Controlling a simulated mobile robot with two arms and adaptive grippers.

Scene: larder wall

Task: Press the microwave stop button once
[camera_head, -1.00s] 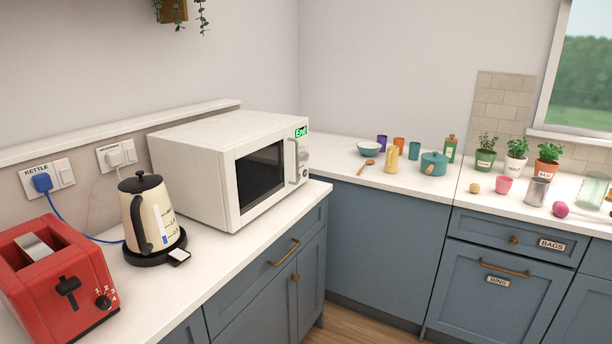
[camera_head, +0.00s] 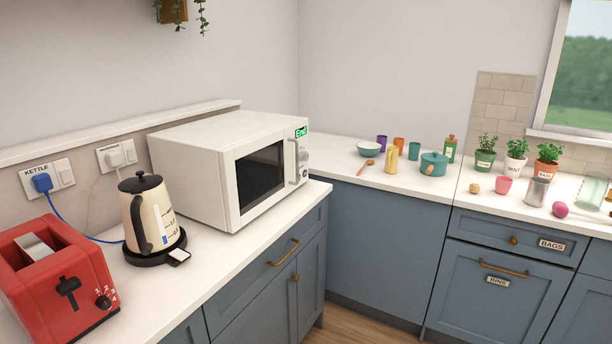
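The white microwave (camera_head: 205,165) stands on the left counter near the corner, its door shut. Its dark door window (camera_head: 260,176) and upright handle (camera_head: 294,163) face right. A green lit display (camera_head: 301,131) at the top of its control panel reads "End". Small controls (camera_head: 303,154) sit below the display, partly behind the handle. The stop button cannot be made out at this size. Neither of my grippers shows in the head view.
A cream kettle (camera_head: 148,213) and a red toaster (camera_head: 58,277) stand left of the microwave. A narrow strip of counter (camera_head: 262,235) in front of the microwave is clear. A teal pot (camera_head: 434,163), cups and potted herbs stand on the right counter.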

